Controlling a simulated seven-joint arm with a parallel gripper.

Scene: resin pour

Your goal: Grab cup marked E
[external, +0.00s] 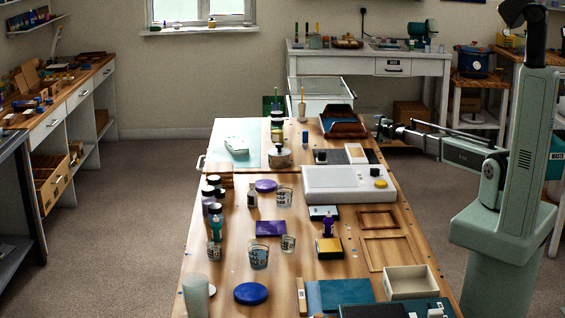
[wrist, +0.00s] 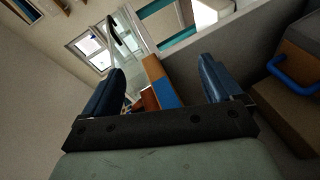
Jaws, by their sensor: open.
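Several clear cups with dark markings stand on the wooden table: one near the table's middle (external: 284,197), one at front left (external: 214,251), a larger one (external: 258,257) and a small one (external: 288,243) between them. The markings are too small to read, so I cannot tell which cup is marked E. My gripper (external: 380,125) is beyond the table's far right edge, well away from these cups. In the wrist view its two blue fingers (wrist: 160,82) are spread apart with nothing held between them. No cup can be made out there.
A white flat machine (external: 335,183) stands right of the cups. Dark-capped bottles (external: 213,190) crowd the left edge. A purple bottle (external: 328,226), a blue disc (external: 251,293) and a frosted cylinder (external: 196,297) stand nearby. Wooden frames (external: 387,253) lie at right.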

